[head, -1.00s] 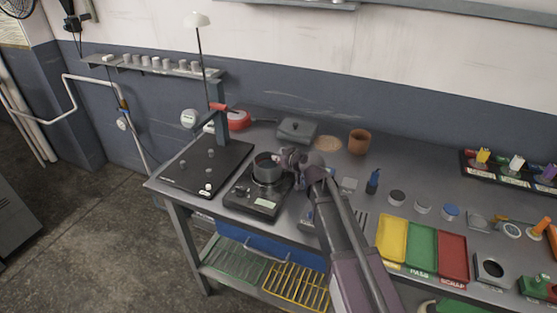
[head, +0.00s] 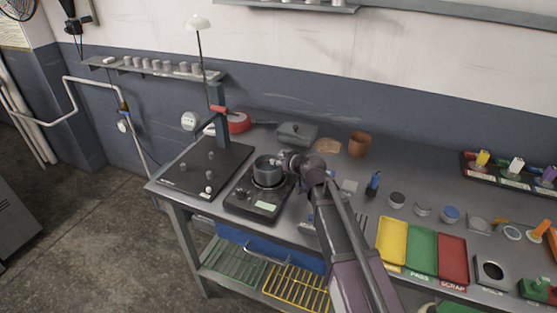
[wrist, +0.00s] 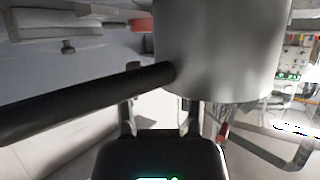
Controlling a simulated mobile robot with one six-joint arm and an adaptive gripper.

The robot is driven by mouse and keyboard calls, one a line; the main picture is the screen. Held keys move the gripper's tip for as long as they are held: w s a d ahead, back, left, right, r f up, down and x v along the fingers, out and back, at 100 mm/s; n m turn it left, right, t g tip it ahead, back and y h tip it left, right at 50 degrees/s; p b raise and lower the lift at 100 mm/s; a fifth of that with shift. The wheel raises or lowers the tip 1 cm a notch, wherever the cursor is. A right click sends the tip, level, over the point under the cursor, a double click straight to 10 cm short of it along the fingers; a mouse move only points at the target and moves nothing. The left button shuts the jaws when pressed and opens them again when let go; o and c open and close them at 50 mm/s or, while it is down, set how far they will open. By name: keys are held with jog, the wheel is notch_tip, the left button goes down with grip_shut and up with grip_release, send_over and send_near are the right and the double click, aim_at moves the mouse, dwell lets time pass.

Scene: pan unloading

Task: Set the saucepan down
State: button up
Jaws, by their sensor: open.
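The grey saucepan (head: 268,178) stands upright over the black scale-like unit (head: 238,201) with a pale label, and looks level on its round plate. In the wrist view the saucepan's metal side (wrist: 222,45) fills the upper middle, and its dark handle (wrist: 85,100) runs out to the left. My gripper (head: 285,163) is at the saucepan's right side in the head view, close to the handle. In the wrist view my gripper's fingers (wrist: 160,115) are apart, with the handle crossing above them. The saucepan's underside is hidden in the head view.
Behind are a red pan (head: 238,121), a grey lidded dish (head: 297,130), a cork mat (head: 327,145) and a brown pot (head: 358,143). Coloured trays (head: 391,241) stand right. The table's front edge is close.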

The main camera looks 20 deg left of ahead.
jog(key=p+v, duration=0.5)
jog(key=v, duration=0.6)
jog(key=shift+s+d, duration=0.2)
jog(key=shift+d, duration=0.05)
jog(key=shift+s+r, duration=0.1)
jog(key=shift+s, duration=0.05)
dwell(1.3)
